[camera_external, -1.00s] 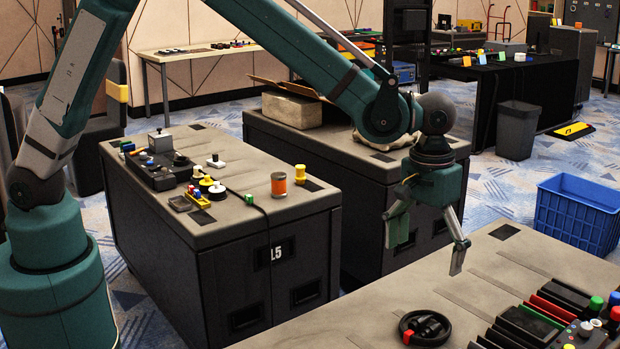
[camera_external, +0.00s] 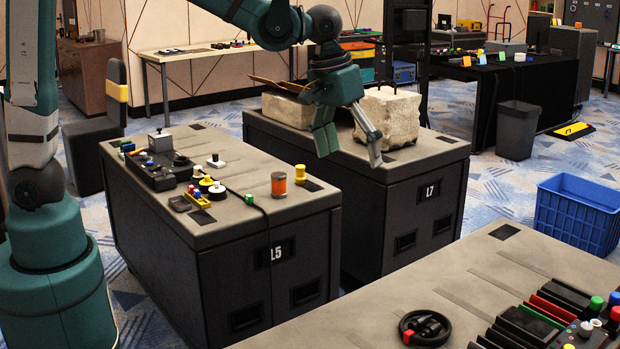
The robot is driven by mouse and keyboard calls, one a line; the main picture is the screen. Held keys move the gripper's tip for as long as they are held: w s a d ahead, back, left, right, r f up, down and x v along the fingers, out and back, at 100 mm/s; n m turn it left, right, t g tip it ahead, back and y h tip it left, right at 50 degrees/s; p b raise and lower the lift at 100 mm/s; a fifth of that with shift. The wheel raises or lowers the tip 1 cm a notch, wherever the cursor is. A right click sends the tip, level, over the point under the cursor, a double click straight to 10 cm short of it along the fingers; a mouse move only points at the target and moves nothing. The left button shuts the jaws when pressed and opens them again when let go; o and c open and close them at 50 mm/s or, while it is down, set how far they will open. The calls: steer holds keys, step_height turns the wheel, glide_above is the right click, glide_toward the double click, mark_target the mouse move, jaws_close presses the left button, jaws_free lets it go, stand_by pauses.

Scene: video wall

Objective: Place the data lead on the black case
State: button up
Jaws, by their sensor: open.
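A coiled black lead with a red end (camera_external: 427,326), which looks like the data lead, lies on the grey-topped surface (camera_external: 480,258) in the foreground. Two large black cases with grey tops stand behind it: one marked L5 (camera_external: 222,285) at centre left and one marked L7 (camera_external: 405,215) further back. I cannot tell which one the task means. My gripper (camera_external: 348,148) is open and empty, fingers pointing down. In the picture it is in front of the L7 case's top, far from the coiled lead. Its exact height over the case is unclear.
A pale stone block (camera_external: 388,116) is right beside my gripper in the picture. The L5 top holds a black device (camera_external: 158,168), spools, an orange jar (camera_external: 279,184) and a thin cable. Black and red slabs (camera_external: 540,318) lie right of the lead. A blue crate (camera_external: 578,214) stands right.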

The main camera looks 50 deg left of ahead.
steer(key=s+a+r+t, duration=0.1)
steer(key=s+a+r, duration=0.1)
steer(key=a, duration=0.4)
steer(key=s+a+r, duration=0.3)
steer(key=a, duration=0.2)
steer(key=s+a+f+t+y, duration=0.1)
steer(key=s+a+t, duration=0.2)
steer(key=s+a, duration=1.4)
steer(key=a, duration=0.4)
steer(key=shift+s+a+f+t, duration=0.15)
steer(key=shift+s+a+t, duration=0.15)
steer(key=shift+s+t, duration=0.1)
